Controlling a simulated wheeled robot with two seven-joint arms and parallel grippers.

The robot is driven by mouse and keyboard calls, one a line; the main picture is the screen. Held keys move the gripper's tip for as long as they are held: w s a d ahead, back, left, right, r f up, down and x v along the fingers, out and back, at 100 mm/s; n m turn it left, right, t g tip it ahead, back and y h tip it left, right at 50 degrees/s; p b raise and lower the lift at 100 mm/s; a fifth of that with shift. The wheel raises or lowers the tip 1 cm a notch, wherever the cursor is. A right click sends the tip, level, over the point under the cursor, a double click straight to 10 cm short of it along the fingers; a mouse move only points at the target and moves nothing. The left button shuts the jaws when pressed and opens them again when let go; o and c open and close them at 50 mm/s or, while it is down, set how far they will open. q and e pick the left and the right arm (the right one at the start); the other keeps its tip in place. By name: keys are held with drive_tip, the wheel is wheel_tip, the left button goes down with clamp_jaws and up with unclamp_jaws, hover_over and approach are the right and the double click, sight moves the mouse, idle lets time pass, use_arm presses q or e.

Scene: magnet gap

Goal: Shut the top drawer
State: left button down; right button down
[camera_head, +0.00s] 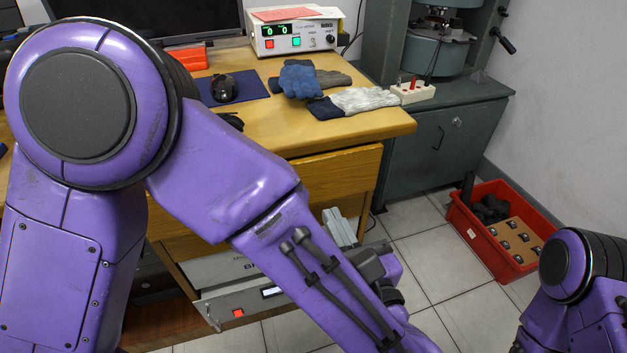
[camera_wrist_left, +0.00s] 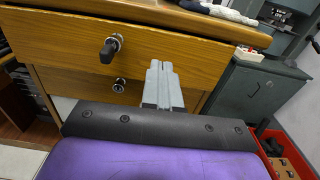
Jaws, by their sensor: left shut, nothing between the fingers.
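The wooden top drawer (camera_head: 335,178) is under the desk top in the head view. Its top edge shows, and its front seems to stand out a little; the gap is hard to judge. In the left wrist view the drawer front (camera_wrist_left: 190,50) fills the upper part, with a dark key or knob (camera_wrist_left: 110,48) at its left. My left gripper (camera_wrist_left: 163,72) is shut and empty, its fingertips in front of the drawer's lower right part; contact cannot be told. In the head view the gripper (camera_head: 335,222) is partly hidden by my forearm. My right gripper is out of frame.
A second drawer (camera_wrist_left: 80,85) with a lock lies below. Gloves (camera_head: 350,101) and a power supply (camera_head: 295,35) are on the desk (camera_head: 385,122). A grey cabinet (camera_head: 440,145) stands to the right, with a red crate (camera_head: 485,250) on the tiled floor.

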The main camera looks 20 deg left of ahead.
sight(308, 167)
use_arm(q)
drive_tip(key=b+x, duration=0.1)
drive_tip(key=x, duration=0.9)
drive_tip(key=shift+w+a, duration=0.25)
drive_tip(key=shift+w, duration=0.05)
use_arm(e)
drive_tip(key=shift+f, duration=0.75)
